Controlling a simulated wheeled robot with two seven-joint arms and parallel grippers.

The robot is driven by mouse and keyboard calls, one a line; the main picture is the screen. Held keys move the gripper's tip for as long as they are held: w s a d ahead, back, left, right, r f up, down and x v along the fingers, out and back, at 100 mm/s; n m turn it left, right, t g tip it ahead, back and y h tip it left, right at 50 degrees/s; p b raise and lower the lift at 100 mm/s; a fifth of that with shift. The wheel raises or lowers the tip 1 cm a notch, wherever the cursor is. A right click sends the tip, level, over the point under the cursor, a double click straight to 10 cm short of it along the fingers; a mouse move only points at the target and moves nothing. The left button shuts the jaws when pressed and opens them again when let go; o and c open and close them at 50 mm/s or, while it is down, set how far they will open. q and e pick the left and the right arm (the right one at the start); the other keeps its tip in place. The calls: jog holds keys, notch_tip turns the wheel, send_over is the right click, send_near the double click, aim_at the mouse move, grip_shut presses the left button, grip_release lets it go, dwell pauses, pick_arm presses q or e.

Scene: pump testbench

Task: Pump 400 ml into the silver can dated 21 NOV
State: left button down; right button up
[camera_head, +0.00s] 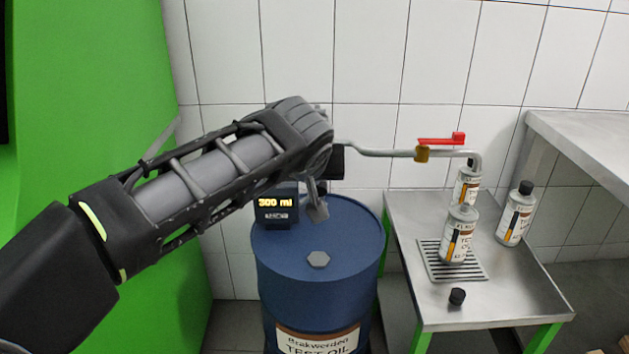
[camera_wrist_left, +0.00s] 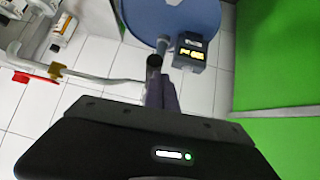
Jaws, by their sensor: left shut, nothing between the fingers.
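The pump display (camera_head: 276,203) on the blue drum (camera_head: 318,260) reads "300 ml"; its lit face also shows in the left wrist view (camera_wrist_left: 191,53). My left gripper (camera_head: 316,207) is shut and empty above the drum, beside the display; the wrist view shows its fingers (camera_wrist_left: 158,92) near a black-ended rod (camera_wrist_left: 153,62). Whether they touch is unclear. An uncapped silver can (camera_head: 459,236) stands upright on the drain grate (camera_head: 434,262). Capped cans stand behind it (camera_head: 466,188) and to its right (camera_head: 515,214). Their dates are unreadable. My right gripper is out of view.
A metal pipe (camera_head: 380,152) with a red valve handle (camera_head: 440,140) runs to a spout over the steel table (camera_head: 520,285). A loose black cap (camera_head: 457,297) lies at the table's front. A steel shelf (camera_head: 590,135) stands right. A green panel (camera_head: 90,80) rises left.

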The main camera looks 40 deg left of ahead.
pick_arm(q)
jog(key=v, duration=0.6)
jog(key=shift+r+p, duration=0.3)
jog(key=shift+p, duration=0.05)
jog(key=shift+w, duration=0.1)
